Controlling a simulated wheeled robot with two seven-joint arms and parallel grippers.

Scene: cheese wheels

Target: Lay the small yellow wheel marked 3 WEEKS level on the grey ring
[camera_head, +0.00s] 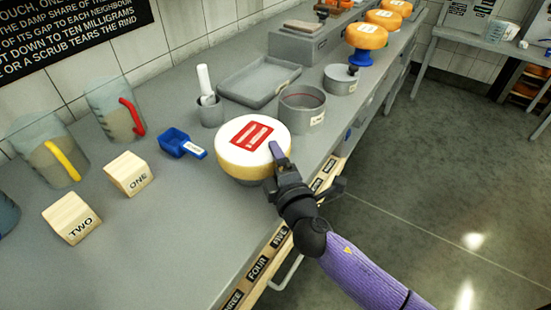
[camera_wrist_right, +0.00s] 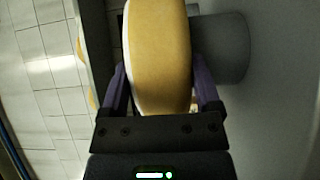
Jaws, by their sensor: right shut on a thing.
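The small yellow wheel (camera_head: 229,167) has a white top with a red label whose marks I cannot read. My right gripper (camera_head: 279,165) is shut on its side, with one finger showing at the rim. In the right wrist view the wheel (camera_wrist_right: 160,55) sits between both fingers (camera_wrist_right: 160,92). The grey ring (camera_wrist_right: 232,48) shows against the wheel's underside there, and a dark grey sliver of it shows under the wheel in the head view. The wheel looks about level over the ring; I cannot tell whether they touch. My left gripper is out of view.
A grey pot (camera_head: 302,110) and a lidded tin (camera_head: 341,80) stand behind the wheel. A blue scoop (camera_head: 174,141), wooden blocks ONE (camera_head: 128,174) and TWO (camera_head: 71,218), and jugs (camera_head: 112,110) stand left. A grey tray (camera_head: 258,82) lies farther back. The counter's front is clear.

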